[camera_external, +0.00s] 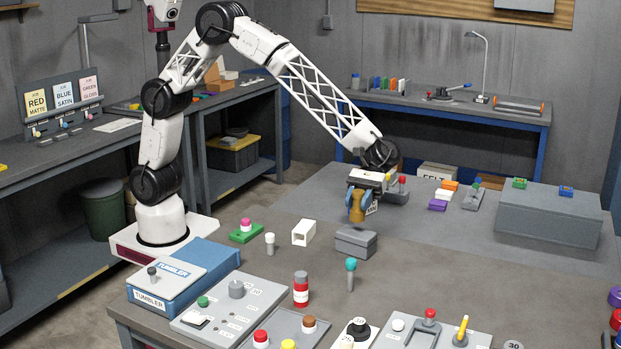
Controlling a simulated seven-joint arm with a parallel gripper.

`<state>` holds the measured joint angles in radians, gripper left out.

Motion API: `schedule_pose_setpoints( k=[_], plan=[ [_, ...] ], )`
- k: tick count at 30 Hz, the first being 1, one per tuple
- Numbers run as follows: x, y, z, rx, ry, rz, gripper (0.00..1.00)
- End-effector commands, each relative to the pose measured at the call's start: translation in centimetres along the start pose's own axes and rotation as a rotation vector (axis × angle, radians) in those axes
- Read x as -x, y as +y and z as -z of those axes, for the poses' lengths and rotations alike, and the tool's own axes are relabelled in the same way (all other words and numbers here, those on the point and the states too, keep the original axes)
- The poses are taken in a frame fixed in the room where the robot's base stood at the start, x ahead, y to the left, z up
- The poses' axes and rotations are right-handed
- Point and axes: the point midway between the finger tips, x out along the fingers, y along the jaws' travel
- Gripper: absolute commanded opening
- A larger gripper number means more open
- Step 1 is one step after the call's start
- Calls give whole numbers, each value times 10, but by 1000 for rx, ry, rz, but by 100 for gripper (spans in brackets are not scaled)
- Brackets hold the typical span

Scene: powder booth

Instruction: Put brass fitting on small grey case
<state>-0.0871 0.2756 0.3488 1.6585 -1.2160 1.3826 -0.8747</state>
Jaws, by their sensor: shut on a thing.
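My gripper (359,206) is at the end of the white arm and points down. Its blue fingers are shut on the brass fitting (357,212), a small golden-brown piece. The small grey case (355,243) sits on the grey table below the gripper. The fitting is held above the case, with a narrow gap seeming to show between them; the exact spacing is hard to judge from this one view. Part of the fitting is hidden by the fingers.
A teal-topped peg (350,272) stands in front of the case, and a white hollow block (303,232) lies to its left. A red cylinder (301,289) stands nearer the camera. A large grey box (549,213) is at the right. Open table lies right of the case.

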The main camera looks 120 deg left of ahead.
Motion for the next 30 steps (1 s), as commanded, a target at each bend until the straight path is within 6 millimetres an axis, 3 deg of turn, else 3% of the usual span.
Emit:
schedule_pose_setpoints(
  k=[8, 18, 30],
  plan=[
    [-1, 0, 3, 0, 0, 0, 4],
    [-12, 0, 30, 0, -1, 0, 4],
    [-14, 0, 33, 0, 0, 0, 4]
  ],
)
